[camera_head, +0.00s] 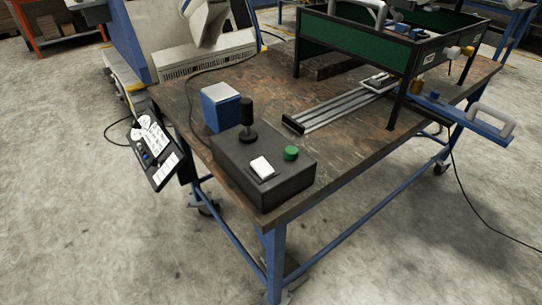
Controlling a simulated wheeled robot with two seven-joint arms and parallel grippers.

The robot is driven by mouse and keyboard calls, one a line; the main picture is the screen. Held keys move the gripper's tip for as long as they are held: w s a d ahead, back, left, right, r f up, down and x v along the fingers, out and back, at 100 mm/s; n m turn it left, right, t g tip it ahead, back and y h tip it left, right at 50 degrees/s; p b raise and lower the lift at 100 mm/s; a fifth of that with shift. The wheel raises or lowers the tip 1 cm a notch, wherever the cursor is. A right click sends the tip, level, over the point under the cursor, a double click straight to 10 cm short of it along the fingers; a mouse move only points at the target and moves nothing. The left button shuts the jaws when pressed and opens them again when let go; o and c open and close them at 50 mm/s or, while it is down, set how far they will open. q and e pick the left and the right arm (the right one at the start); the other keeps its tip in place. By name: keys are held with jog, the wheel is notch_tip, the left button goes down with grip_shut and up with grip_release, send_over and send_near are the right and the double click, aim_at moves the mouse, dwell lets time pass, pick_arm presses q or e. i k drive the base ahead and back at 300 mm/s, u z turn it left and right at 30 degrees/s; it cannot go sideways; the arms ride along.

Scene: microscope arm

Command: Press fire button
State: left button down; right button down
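A black control box (262,172) sits at the near corner of the worn brown workbench (330,146). A round green button (291,153) stands on its top at the right. A black joystick (247,120) stands upright at the back left of the box. No label shows which of these is the fire button. Neither of my grippers is in view, and nothing touches the box.
A blue box with a light top (221,107) stands behind the joystick. A silver rail (342,109) lies farther back, beside a green-panelled black frame (368,49). A panel with white displays (154,152) hangs at the bench's left side. Floor in front is clear.

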aim_at(291, 152)
jog(key=k, duration=1.35)
jog(key=u, duration=0.5)
jog(key=i, duration=1.55)
jog(key=z, duration=0.55)
